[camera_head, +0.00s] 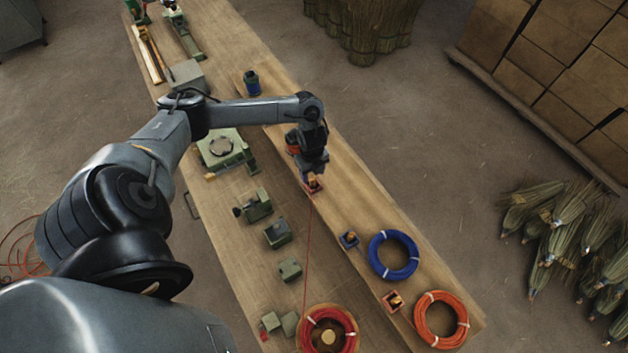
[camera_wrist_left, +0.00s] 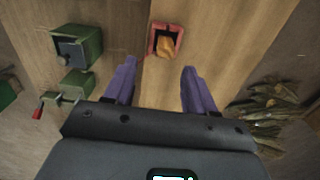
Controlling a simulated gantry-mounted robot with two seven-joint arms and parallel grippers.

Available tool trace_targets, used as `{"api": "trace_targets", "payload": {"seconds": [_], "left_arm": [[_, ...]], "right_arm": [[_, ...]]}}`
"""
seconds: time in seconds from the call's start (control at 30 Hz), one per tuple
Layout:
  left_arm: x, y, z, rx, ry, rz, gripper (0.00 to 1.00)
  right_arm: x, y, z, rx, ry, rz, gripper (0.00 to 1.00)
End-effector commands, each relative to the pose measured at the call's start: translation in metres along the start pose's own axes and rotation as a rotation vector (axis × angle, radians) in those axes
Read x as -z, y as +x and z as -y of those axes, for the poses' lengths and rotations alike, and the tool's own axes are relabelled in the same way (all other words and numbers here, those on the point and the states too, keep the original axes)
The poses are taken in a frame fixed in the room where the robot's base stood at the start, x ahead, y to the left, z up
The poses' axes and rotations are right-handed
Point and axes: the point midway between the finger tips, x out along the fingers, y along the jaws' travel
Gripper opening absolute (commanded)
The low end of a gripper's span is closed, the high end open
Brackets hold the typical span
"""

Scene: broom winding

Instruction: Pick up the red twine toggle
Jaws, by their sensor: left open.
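The red twine toggle (camera_wrist_left: 166,48) is a small tan-orange piece sitting in a red square holder (camera_wrist_left: 166,28) in the left wrist view. In the head view the red holder (camera_head: 314,187) is on the raised wooden strip, just below my left gripper (camera_head: 313,174), and partly covered by it. A thin red line runs from there to the red twine coil (camera_head: 354,326) at the bottom. My left gripper's two purple fingers are open in the wrist view (camera_wrist_left: 158,66), with the toggle just beyond the tips and nothing between them. My right gripper is not in view.
Several green fixtures, including a green block (camera_head: 278,233), line the left side. Broom heads (camera_head: 570,225) lie on the floor at right.

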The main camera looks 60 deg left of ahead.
Motion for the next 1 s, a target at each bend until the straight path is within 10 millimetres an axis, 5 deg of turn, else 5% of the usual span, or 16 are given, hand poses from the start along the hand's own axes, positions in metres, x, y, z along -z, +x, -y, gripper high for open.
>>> {"api": "trace_targets", "payload": {"seconds": [0.7,1.0], "left_arm": [[-0.006,0.063,0.005,0.001,-0.001,0.001,0.55],[-0.006,0.067,0.005,0.002,0.001,0.002,0.55]], "right_arm": [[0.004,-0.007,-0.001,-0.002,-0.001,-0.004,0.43],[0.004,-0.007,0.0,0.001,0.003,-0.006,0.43]]}}
